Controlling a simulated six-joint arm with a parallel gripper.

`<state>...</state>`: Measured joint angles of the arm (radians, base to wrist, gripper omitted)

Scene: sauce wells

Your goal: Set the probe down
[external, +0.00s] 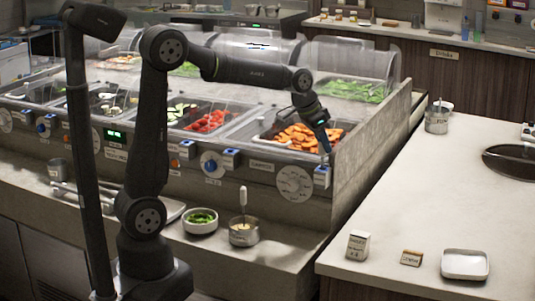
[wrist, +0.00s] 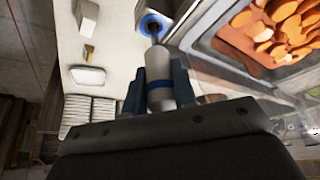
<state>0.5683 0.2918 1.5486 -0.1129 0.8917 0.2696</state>
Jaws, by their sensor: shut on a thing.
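The probe (wrist: 160,69) has a white body with a blue band and a dark, narrow end. My gripper (wrist: 158,90) is shut on it, one finger on each side. In the wrist view the dark end overlaps a blue ring (wrist: 143,20); I cannot tell whether it touches or enters it. In the external view my gripper (external: 325,146) points down just above a blue-and-white fitting (external: 321,176) at the right end of the counter front. The probe is too small to make out clearly there.
The pan of orange slices (external: 304,137) lies beside my gripper, and a low stone wall (external: 370,145) stands to its right. Clear guards rise behind the pans. The right counter (external: 420,200) is mostly clear.

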